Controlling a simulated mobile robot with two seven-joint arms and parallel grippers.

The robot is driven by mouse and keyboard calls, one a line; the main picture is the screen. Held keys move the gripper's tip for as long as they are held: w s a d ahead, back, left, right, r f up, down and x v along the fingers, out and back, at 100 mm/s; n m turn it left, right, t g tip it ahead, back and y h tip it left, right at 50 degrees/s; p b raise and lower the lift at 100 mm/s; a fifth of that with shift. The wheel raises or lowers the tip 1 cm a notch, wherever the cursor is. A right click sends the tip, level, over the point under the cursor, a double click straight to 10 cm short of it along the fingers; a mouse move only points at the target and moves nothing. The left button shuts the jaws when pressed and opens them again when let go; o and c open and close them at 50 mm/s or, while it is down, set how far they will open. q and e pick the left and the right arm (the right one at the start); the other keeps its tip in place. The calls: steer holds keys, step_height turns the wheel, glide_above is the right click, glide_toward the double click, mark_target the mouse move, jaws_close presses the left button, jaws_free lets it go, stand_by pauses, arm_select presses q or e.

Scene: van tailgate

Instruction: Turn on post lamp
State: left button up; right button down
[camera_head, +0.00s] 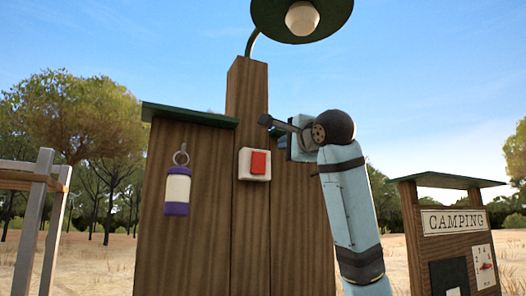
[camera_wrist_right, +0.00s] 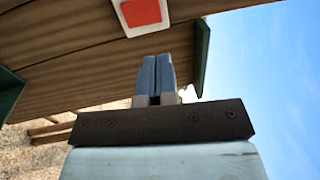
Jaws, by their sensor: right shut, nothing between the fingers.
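The post lamp has a green shade (camera_head: 325,22) and a round pale bulb (camera_head: 302,18) at the top of the head view; I cannot tell whether it is lit. Its wooden post (camera_head: 247,95) carries a white switch box with a red rocker (camera_head: 259,162), which also shows at the top of the right wrist view (camera_wrist_right: 143,12). My right gripper (camera_head: 278,142) is shut and empty, just right of and slightly above the switch in the head view. Its closed fingertips (camera_wrist_right: 157,60) appear below the switch in the wrist view, apart from it. My left gripper is not visible.
A white and purple lantern (camera_head: 177,190) hangs on the wooden panel (camera_head: 150,240) left of the post. A camping notice board (camera_head: 452,221) stands at the right. A wooden frame (camera_head: 35,220) stands at the far left. Open air lies between lantern and frame.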

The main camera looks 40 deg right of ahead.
mark_target(260, 152)
steer(key=p+x, duration=0.5)
steer(key=x, duration=0.8)
steer(key=shift+r+p, duration=0.1)
steer(key=shift+p, duration=0.25)
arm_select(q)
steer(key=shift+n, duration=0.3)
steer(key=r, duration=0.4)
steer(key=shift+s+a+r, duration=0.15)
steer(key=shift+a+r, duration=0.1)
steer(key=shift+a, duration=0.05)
